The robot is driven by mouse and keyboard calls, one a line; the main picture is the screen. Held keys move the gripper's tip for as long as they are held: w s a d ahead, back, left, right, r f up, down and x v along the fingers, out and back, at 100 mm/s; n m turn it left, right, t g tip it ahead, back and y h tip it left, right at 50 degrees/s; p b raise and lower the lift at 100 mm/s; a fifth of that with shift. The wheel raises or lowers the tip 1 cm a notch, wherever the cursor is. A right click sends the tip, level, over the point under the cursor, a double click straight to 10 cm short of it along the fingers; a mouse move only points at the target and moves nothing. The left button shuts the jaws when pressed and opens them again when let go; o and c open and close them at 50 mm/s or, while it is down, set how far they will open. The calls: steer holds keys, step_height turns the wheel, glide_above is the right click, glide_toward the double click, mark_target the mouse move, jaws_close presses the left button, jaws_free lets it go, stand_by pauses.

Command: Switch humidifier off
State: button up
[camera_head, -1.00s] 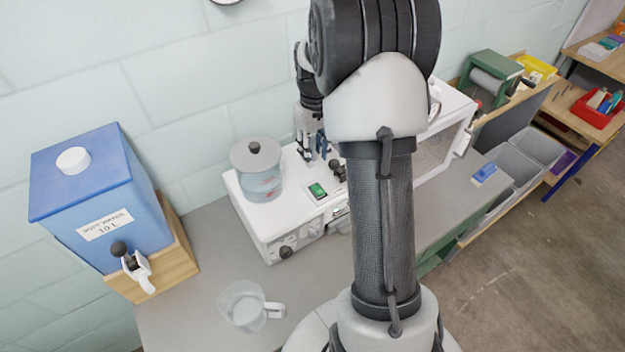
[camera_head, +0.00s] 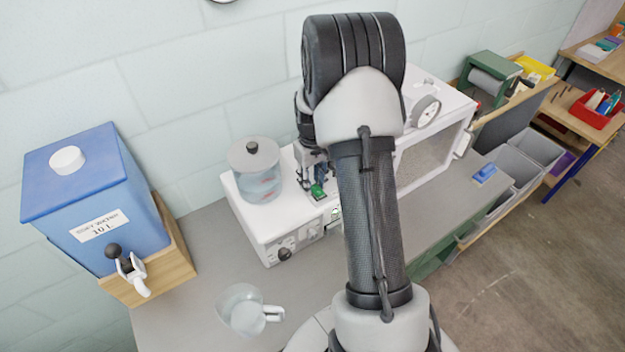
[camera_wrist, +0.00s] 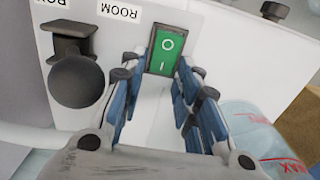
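The humidifier is a white box unit (camera_head: 262,216) on the grey bench, with a lidded clear water tank (camera_head: 258,180) on its left end. Its green rocker switch (camera_head: 318,190) is on the top, and in the wrist view the switch (camera_wrist: 168,52) shows a circle mark and a line mark. My gripper (camera_head: 312,182) is over the unit at the switch. In the wrist view my gripper (camera_wrist: 160,75) has its blue-padded fingers apart, with the switch just beyond and between their tips. Nothing is held. Whether a fingertip touches the switch cannot be told.
A black knob (camera_wrist: 77,82) sits left of the switch in the wrist view. A blue water container (camera_head: 95,200) on a wooden stand is at the left. A clear jug (camera_head: 245,310) stands in front. A white chamber with a gauge (camera_head: 425,110) is to the right.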

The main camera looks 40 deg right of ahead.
jaws_close()
steer(key=t+b, duration=0.1)
steer(key=b, duration=0.1)
steer(key=t+b, duration=0.1)
steer(key=b, duration=0.1)
steer(key=shift+s, duration=0.25)
steer(key=t+b, duration=0.1)
steer(key=b, duration=0.1)
steer(key=shift+s+r+b, duration=0.1)
steer(key=shift+s+b, duration=0.05)
steer(key=shift+b, duration=0.25)
steer(key=shift+r, duration=0.2)
steer(key=shift+o, duration=0.2)
jaws_free()
steer(key=shift+r, duration=0.1)
